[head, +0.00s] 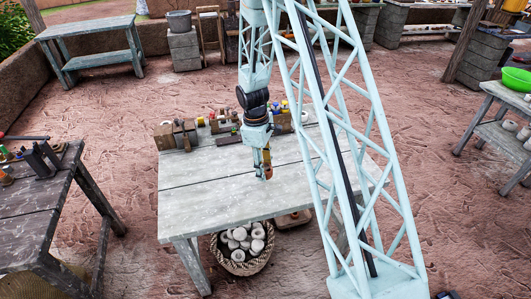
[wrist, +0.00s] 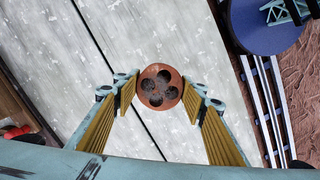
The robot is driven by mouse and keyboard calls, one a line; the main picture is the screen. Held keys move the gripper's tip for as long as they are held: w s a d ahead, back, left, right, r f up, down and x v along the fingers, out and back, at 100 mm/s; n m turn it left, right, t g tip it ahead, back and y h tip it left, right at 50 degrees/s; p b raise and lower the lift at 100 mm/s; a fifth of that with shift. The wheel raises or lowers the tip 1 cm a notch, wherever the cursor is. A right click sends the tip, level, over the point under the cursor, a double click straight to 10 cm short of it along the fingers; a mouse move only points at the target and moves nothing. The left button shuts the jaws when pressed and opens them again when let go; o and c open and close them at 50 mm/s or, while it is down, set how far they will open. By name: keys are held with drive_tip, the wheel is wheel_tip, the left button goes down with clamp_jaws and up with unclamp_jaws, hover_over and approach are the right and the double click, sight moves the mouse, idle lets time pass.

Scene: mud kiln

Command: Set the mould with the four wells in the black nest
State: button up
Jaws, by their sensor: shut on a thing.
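The mould (wrist: 161,87) is a round reddish-brown disc with four dark wells in its face. In the wrist view it sits between the fingertips of my gripper (wrist: 162,97), which is shut on it from both sides. In the head view my gripper (head: 265,170) hangs above the pale plank table, right of its middle, and a small orange-brown bit of the mould (head: 268,173) shows at the fingertips. How high it is above the boards is hard to tell. I cannot make out the black nest for certain in either view.
The pale table (head: 210,205) is bare across its front and left. Wooden blocks (head: 175,134) and several small coloured items line its back edge. A basket of whitish round things (head: 241,248) stands below. A darker table (head: 40,215) with tools is at left.

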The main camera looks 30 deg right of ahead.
drive_tip(key=b, duration=0.1)
hover_over(272, 158)
drive_tip(key=shift+f, duration=0.75)
drive_tip(key=shift+a, duration=0.1)
drive_tip(key=shift+f+b, duration=0.4)
drive_tip(key=shift+f, duration=1.35)
drive_tip(key=shift+f, duration=0.1)
drive_tip(key=o, duration=1)
drive_tip(key=shift+c, duration=0.2)
